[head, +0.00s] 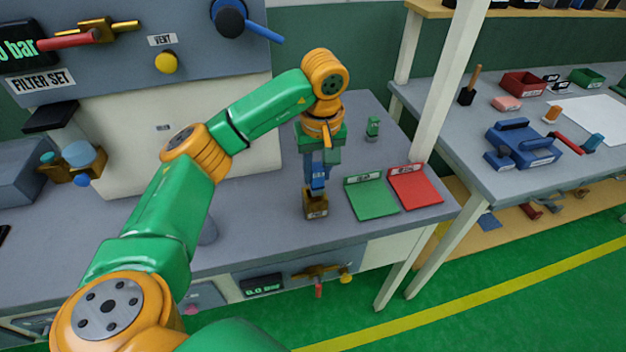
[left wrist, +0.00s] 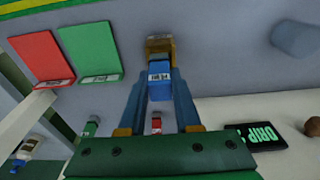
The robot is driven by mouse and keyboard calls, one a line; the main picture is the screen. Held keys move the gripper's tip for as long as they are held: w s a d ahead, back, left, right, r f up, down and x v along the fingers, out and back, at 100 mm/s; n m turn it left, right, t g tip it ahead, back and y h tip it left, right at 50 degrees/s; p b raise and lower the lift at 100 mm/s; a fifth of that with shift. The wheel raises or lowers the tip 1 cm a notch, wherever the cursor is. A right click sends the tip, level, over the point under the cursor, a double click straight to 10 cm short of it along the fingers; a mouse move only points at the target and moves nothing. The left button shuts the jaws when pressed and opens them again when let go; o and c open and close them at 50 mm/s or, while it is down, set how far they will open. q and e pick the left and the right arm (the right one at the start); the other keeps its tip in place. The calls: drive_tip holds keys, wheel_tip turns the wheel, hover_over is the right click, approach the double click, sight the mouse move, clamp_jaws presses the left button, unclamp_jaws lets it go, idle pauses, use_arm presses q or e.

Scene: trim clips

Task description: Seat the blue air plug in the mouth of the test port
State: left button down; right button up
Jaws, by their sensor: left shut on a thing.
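My left gripper (head: 318,184) points down over the bench, its fingers shut on the blue air plug (head: 319,174). In the left wrist view the blue plug (left wrist: 160,80) sits between the two fingertips (left wrist: 160,88), with a pale label on its side. The test port (head: 316,205) is a small brass-brown block standing on the bench directly under the plug. In the left wrist view the port (left wrist: 160,45) lies just beyond the plug and lined up with it. I cannot tell whether the plug touches or enters the mouth, which is hidden. My right gripper is not in view.
A green mat (head: 371,200) and a red mat (head: 415,187) lie right of the port. A small green piece (head: 373,128) stands behind. A white post (head: 448,85) rises at the bench's right. The bench left of the port is mostly clear.

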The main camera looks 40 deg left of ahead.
sight(316, 181)
use_arm(q)
drive_tip(key=f, duration=0.1)
drive_tip(key=f+p, duration=0.1)
drive_tip(key=f, duration=0.1)
drive_tip(key=shift+a+f+p, duration=0.25)
drive_tip(key=shift+p, duration=0.15)
drive_tip(key=shift+w+f+b, duration=0.1)
drive_tip(key=shift+f+b, duration=0.2)
drive_tip(key=shift+f, duration=0.1)
drive_tip(key=c, duration=0.6)
unclamp_jaws()
drive_tip(key=shift+r, duration=0.1)
drive_tip(key=shift+r, duration=0.3)
wheel_tip(316, 181, up, 4)
drive_tip(key=shift+d+f+b, duration=0.15)
drive_tip(key=shift+f+b, duration=0.1)
drive_tip(key=shift+b, duration=0.2)
wheel_tip(316, 181, up, 8)
drive_tip(key=s+p, duration=0.1)
drive_tip(key=shift+d+p, duration=0.3)
drive_tip(key=shift+d, duration=0.1)
